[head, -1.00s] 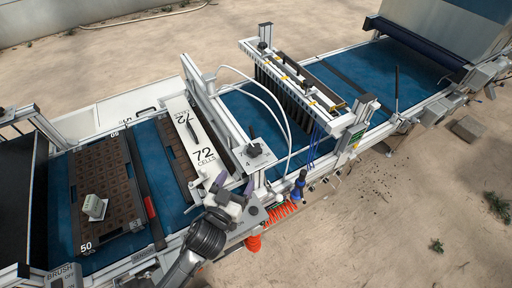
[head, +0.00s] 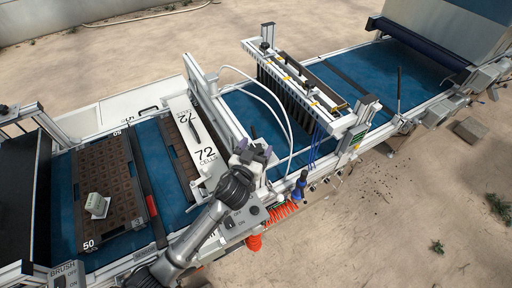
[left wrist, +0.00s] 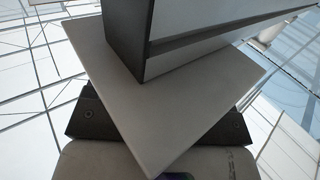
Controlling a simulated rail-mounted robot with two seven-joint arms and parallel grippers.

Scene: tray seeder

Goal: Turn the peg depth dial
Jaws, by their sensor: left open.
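The peg depth dial is hidden in the head view behind my left gripper (head: 254,152). The gripper is open at the small plate on top of the near post of the white frame, over the spot where the black knob stood in view. In the left wrist view a plain pale square plate (left wrist: 190,100) fills the middle, with a grey box-shaped beam (left wrist: 190,30) above it. My dark gripper parts show on both sides below the plate. The dial does not show there, and I cannot tell whether the gripper touches it. My right gripper is not in view.
White hoses (head: 278,108) curve close to the right of my left gripper. A white 72 CELLS cover (head: 193,140) lies to its left. A switch box (head: 240,222) and an orange coiled hose (head: 283,212) are just below.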

